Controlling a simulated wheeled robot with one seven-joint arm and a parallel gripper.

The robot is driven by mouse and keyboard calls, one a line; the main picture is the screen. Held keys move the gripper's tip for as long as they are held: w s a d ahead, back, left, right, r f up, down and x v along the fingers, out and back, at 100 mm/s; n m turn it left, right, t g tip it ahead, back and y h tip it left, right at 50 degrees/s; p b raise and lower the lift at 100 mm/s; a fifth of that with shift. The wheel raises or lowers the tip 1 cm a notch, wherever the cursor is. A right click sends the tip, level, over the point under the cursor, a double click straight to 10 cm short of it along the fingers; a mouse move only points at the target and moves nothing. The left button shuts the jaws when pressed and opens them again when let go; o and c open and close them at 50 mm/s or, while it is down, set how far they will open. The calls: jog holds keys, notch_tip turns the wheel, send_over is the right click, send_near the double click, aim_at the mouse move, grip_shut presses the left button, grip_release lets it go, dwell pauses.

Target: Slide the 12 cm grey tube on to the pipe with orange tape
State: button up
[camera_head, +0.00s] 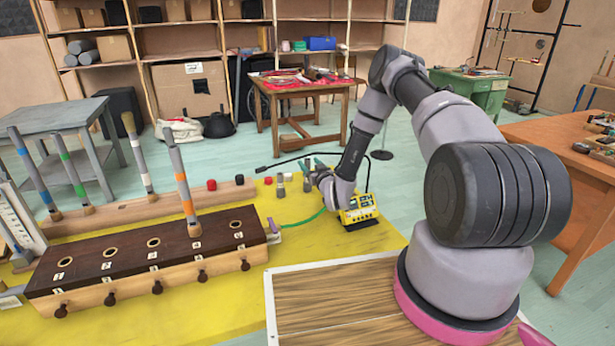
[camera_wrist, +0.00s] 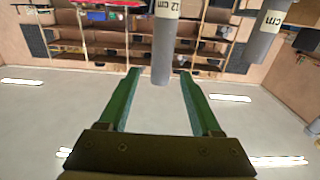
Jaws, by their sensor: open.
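In the wrist view, which seems upside down, the grey tube marked 12 cm (camera_wrist: 161,55) stands between the green fingers of my gripper (camera_wrist: 160,75). The fingers are open, with gaps on both sides of the tube. In the head view my gripper (camera_head: 307,163) is low over the yellow mat, among short grey tubes; my wrist partly hides that spot. The pipe with orange tape (camera_head: 180,178) stands nearly upright in a hole of the dark-topped wooden block (camera_head: 130,257), left of my gripper. Its top shows no tube on it.
Pipes with blue (camera_head: 33,172), green (camera_head: 70,168) and white tape (camera_head: 138,155) stand in the rear wooden rail (camera_head: 105,214). Another grey tube (camera_wrist: 263,40) stands near the 12 cm one. A yellow device (camera_head: 358,209) sits right beside my wrist.

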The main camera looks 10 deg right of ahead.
grip_shut()
dwell(1.4)
